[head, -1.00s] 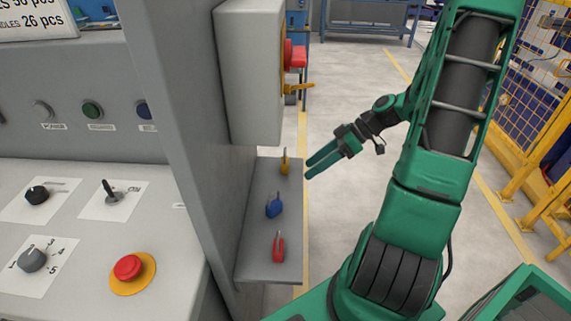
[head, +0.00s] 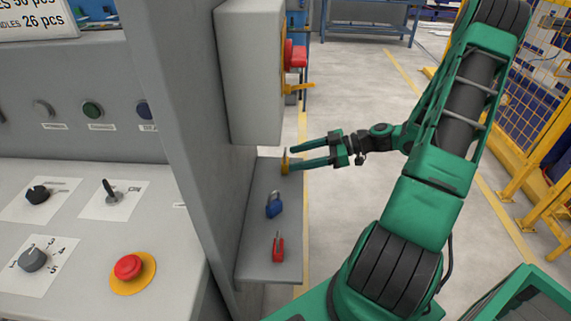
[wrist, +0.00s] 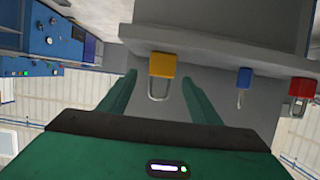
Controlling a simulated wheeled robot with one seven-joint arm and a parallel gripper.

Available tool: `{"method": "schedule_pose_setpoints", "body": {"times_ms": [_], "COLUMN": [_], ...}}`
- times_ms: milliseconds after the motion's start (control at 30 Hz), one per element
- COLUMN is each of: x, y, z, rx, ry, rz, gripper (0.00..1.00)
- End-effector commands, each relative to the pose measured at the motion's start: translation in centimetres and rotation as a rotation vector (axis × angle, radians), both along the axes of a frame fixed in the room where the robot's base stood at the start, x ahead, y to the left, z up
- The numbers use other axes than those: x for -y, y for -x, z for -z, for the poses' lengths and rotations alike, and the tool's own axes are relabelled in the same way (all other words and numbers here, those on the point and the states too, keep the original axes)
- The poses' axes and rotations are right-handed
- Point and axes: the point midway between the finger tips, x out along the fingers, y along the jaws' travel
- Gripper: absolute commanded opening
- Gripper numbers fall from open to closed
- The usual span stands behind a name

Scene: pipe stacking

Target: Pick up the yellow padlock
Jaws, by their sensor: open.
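The yellow padlock (head: 285,163) stands at the far end of a small grey shelf (head: 262,262) in the head view. In the wrist view the yellow padlock (wrist: 162,65) shows between the two fingertips, with its shackle pointing down in the picture. My gripper (head: 293,157) is open, its fingers pointing left at the padlock. In the wrist view my gripper (wrist: 158,80) has one finger on each side of the padlock, with gaps visible. In the head view the fingers partly overlap the padlock, so contact there cannot be told.
A blue padlock (head: 274,205) and a red padlock (head: 278,248) stand nearer on the same shelf. A grey switch box (head: 248,75) with a red and yellow handle sits above the shelf's far end.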

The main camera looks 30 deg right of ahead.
Motion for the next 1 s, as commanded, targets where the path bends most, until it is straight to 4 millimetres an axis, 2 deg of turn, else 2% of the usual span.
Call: {"method": "schedule_pose_setpoints", "body": {"times_ms": [300,667,800,867,1000], "x": [-3.3,-3.9,-3.9,-3.9,-3.9], "y": [-1.8,-2.3,-2.3,-2.3,-2.3], "z": [1.9,2.2,2.2,2.2,2.1], "rx": [-0.001,-0.002,-0.002,-0.002,-0.002], "ry": [-0.002,0.000,0.000,0.000,0.000], "rz": [-0.003,-0.001,-0.001,-0.001,-0.001], "gripper": [0.58,0.58,0.24,0.11,0.12]}}
